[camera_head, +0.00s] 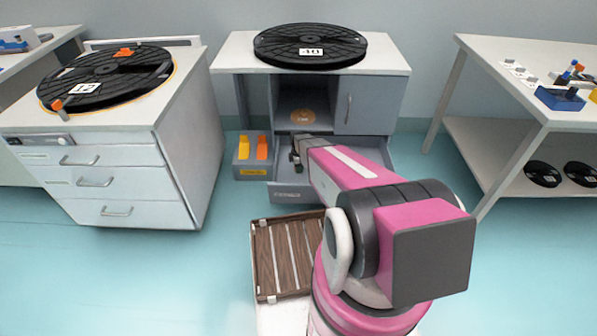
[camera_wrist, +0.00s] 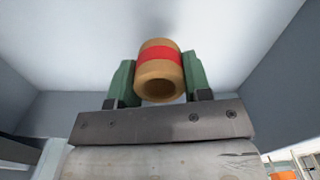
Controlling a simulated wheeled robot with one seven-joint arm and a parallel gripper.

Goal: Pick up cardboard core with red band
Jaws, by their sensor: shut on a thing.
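The cardboard core with red band (camera_wrist: 159,84) is a short tan tube with a red stripe around its middle and a hollow end facing the wrist camera. My gripper (camera_wrist: 159,76) is shut on it, with one green finger pad on each side. Around the core, the wrist view shows pale and grey surfaces like the inside of a drawer. In the head view my gripper (camera_head: 297,152) is at the open drawer (camera_head: 291,193) of the middle cabinet. The core cannot be made out there, as my arm covers much of the drawer.
A black reel marked 40 (camera_head: 310,46) lies on the middle cabinet. Another black reel (camera_head: 106,78) lies on the left cabinet. A grey bin (camera_head: 250,170) with yellow and orange items stands left of the drawer. A table (camera_head: 520,80) stands at right. Blue floor is open between them.

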